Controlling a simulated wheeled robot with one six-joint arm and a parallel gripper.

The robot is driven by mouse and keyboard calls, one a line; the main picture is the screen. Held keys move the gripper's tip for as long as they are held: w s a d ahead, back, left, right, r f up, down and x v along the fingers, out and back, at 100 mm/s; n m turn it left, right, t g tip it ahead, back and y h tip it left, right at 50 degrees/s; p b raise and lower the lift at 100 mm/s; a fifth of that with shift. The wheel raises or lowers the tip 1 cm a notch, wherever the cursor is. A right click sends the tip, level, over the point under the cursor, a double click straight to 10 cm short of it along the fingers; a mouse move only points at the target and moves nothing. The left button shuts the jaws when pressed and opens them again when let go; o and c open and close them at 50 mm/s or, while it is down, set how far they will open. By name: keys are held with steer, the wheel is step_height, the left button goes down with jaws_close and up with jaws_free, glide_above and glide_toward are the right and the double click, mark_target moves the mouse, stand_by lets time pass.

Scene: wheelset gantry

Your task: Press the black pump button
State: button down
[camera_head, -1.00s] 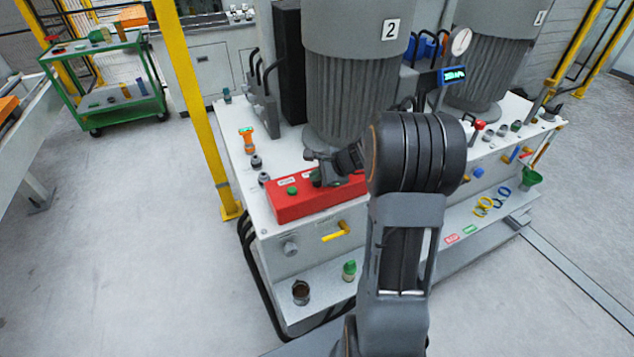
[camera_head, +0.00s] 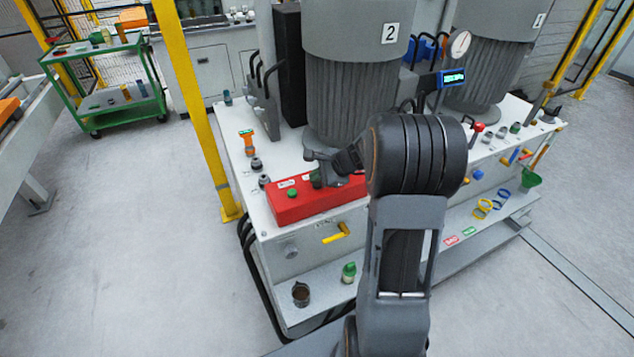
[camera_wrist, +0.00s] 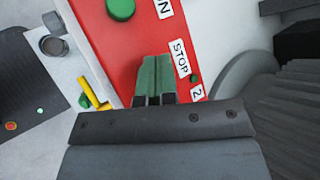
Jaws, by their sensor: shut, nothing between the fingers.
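The red control box (camera_head: 318,204) sits on the front left corner of the grey pump unit, below the motor marked 2. A green button (camera_head: 293,193) is on its top, and it also shows in the wrist view (camera_wrist: 121,9). The wrist view also shows a white STOP label (camera_wrist: 181,58) and a small 2 label (camera_wrist: 197,93). My gripper (camera_wrist: 154,62) is shut and empty, with its green fingertips over the red top beside the STOP label. In the head view my gripper (camera_head: 317,176) is at the box. No black button shows; my fingers may hide it. Contact cannot be told.
The ribbed motor (camera_head: 350,105) stands close behind the box. A yellow lever handle (camera_head: 336,233) is on the front face below it. A yellow post (camera_head: 196,105) rises left of the unit.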

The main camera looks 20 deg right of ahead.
mark_target(317, 185)
steer(key=shift+r, duration=0.35)
steer(key=shift+r+p, duration=2.05)
steer(key=shift+r, duration=0.4)
steer(key=s+f+n+g, duration=0.1)
steer(key=s+f+n, duration=0.1)
steer(key=s, duration=0.1)
steer(key=shift+a+f+n+g, duration=0.2)
steer(key=shift+n+g, duration=0.1)
steer(key=shift+g, duration=0.1)
steer(key=s+a+r+n+h, duration=0.3)
steer(key=s+a+r+n, duration=0.1)
steer(key=s+n, duration=0.4)
steer(key=s+a+r+n+g+h, duration=0.1)
steer(key=s+a+r+n+h, duration=0.2)
steer(key=s+a+n, duration=0.3)
steer(key=s+r+n, duration=0.1)
steer(key=s+n, duration=0.1)
steer(key=s, duration=0.2)
steer(key=shift+r, duration=0.25)
